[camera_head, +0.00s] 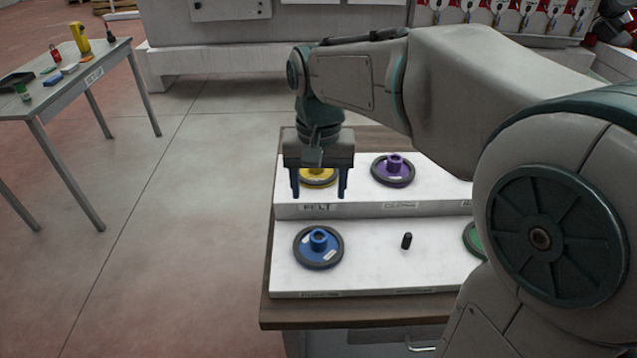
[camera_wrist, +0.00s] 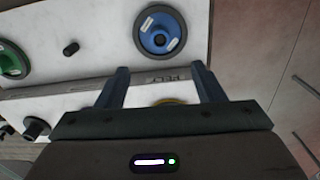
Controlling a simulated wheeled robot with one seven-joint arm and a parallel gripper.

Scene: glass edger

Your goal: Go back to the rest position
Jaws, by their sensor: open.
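My gripper (camera_head: 319,194) is open, with its two dark blue fingers pointing down. In the head view it is in front of a yellow wheel (camera_head: 318,180) on the upper step of a white stand (camera_head: 345,209). In the wrist view the gripper (camera_wrist: 160,85) shows with nothing between its fingers. Only an edge of the yellow wheel (camera_wrist: 168,102) shows there, behind the gripper body. I cannot tell the exact gap between the fingers and the yellow wheel.
A blue wheel (camera_head: 318,246) lies on the lower step, beside a bare black peg (camera_head: 407,240). A green wheel (camera_head: 474,240) is partly behind my arm. A purple wheel (camera_head: 393,169) lies on the upper step. A table (camera_head: 90,75) with tools stands left; open floor (camera_head: 180,230) lies between.

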